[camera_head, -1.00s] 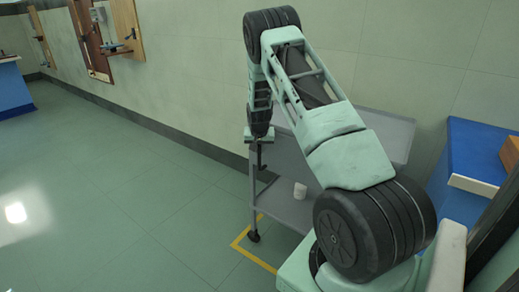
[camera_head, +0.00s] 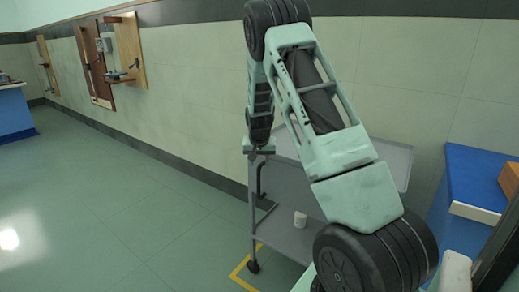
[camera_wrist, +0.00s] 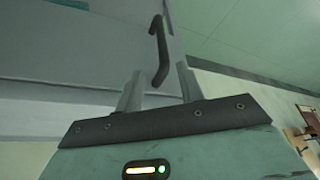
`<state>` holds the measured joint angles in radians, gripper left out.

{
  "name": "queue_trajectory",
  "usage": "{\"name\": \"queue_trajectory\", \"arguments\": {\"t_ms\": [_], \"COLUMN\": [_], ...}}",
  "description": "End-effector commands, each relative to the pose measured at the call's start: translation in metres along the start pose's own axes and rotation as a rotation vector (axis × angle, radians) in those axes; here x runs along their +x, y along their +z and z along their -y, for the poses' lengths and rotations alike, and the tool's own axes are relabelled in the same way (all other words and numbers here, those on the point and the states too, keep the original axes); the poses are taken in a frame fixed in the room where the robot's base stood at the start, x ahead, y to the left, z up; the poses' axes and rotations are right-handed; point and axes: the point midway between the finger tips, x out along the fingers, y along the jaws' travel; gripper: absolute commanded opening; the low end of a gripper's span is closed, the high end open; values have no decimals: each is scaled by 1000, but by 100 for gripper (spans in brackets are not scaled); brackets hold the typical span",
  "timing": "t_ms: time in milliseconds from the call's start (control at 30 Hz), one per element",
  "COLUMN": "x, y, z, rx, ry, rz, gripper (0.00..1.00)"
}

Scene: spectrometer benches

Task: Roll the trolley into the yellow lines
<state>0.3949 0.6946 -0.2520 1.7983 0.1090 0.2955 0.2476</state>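The grey trolley (camera_head: 398,163) stands against the wall, with a top tray and a lower shelf. Its near left caster (camera_head: 253,267) stands just inside a corner of the yellow lines (camera_head: 236,277) on the floor. The rest of the lines and the other wheels are hidden by my arm or out of frame. My gripper (camera_head: 260,158) is at the trolley's left end. In the wrist view my gripper (camera_wrist: 160,83) has its fingers apart, with the dark bar handle (camera_wrist: 159,48) between and beyond their tips. I cannot tell whether they touch it.
A blue bench (camera_head: 480,172) with a wooden box is close on the right. Wooden panels (camera_head: 127,50) hang on the wall. The floor at left (camera_head: 110,210) is clear.

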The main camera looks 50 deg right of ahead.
Motion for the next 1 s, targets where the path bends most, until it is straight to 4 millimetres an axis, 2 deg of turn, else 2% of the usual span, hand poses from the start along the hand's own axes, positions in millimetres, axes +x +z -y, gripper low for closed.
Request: {"name": "queue_trajectory", "arguments": {"t_ms": [33,200,400,1000], "x": [-14,-46,-66,-69], "y": [0,0,0,1], "z": [1,0,0,-1], "rx": [0,0,0,0], "ry": [-3,-1,0,1], "rz": [-3,-1,0,1], "gripper": [38,38,38,38]}}
